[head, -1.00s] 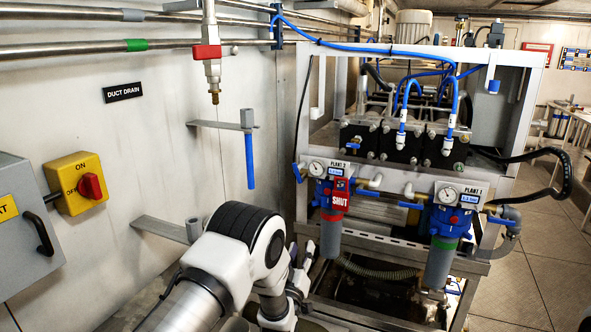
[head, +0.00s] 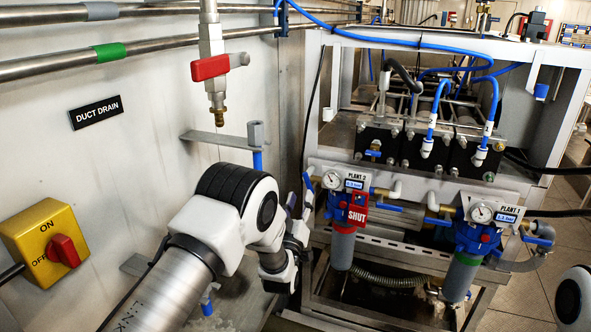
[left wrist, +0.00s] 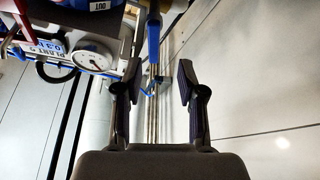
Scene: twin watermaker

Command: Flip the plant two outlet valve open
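The plant 2 unit has a white label (head: 357,176), a round gauge (head: 331,180), a blue head and a grey bowl (head: 342,250). A red SHUT tag (head: 358,213) hangs on its right side. A blue lever (head: 308,182) shows at its left side. My left gripper (head: 304,208) is just left of the unit, partly hidden by its own arm. In the left wrist view, my left gripper (left wrist: 158,95) is open and empty. A blue handle (left wrist: 153,42) shows beyond and between its fingers, and the gauge (left wrist: 94,56) is to the left. I cannot tell which lever is the outlet valve.
The plant 1 unit (head: 468,240) stands to the right on the same metal frame (head: 400,190). A wall with a duct drain sign (head: 96,112), a red-handled valve (head: 211,68) and a yellow switch box (head: 45,243) is at the left. A white part of my right arm shows at the right edge.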

